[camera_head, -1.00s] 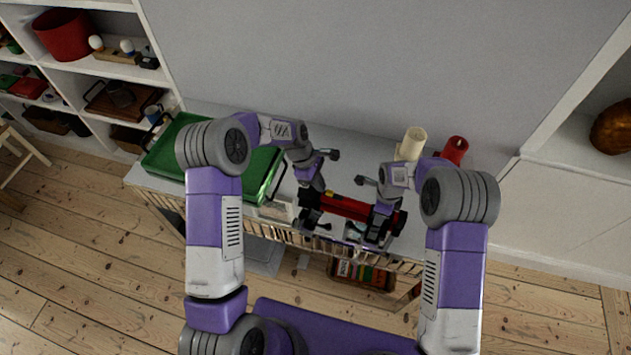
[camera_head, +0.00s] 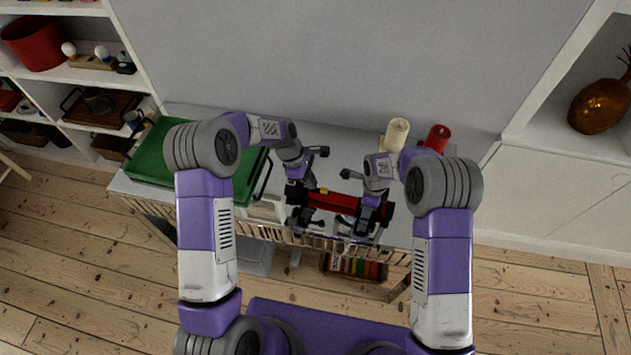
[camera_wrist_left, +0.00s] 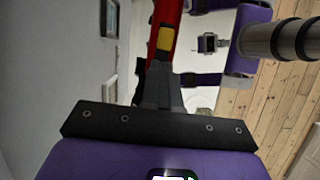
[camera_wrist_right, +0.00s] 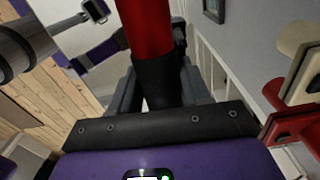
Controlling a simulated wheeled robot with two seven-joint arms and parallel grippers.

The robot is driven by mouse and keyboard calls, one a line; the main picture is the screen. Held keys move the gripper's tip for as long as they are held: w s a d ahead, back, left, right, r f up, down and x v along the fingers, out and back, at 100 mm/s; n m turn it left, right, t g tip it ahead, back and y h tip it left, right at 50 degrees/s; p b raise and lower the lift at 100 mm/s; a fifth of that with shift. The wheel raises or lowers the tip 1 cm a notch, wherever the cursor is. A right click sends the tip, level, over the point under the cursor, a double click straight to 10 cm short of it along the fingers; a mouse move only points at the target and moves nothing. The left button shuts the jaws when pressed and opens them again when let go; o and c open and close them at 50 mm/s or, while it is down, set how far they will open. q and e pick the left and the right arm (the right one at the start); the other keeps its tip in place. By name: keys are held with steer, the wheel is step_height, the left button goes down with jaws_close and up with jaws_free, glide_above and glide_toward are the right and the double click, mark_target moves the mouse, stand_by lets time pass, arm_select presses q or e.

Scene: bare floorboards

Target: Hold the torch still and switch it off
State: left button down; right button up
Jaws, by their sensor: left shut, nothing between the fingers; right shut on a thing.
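The torch (camera_head: 338,200) is red with black ends and lies level in front of me, above the white top of the unit. In the right wrist view its red body (camera_wrist_right: 147,25) runs into a black end between my right fingers. My right gripper (camera_head: 372,205) is shut on that black right end. My left gripper (camera_head: 303,201) is shut and empty at the torch's left part. In the left wrist view the left fingers (camera_wrist_left: 160,75) end right at a yellow switch (camera_wrist_left: 165,38) on the red body. I cannot tell whether they touch it. The torch's lens is hidden.
A green tray (camera_head: 150,160) stands at the left of the unit. A grey wall rises behind. Shelves flank both sides.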

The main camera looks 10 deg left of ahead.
arm_select(q)
steer(key=shift+w+a, duration=0.1)
steer(key=shift+a, duration=1.05)
steer(key=v, duration=1)
steer(key=shift+d, duration=0.1)
arm_select(e)
steer(key=o, duration=1.3)
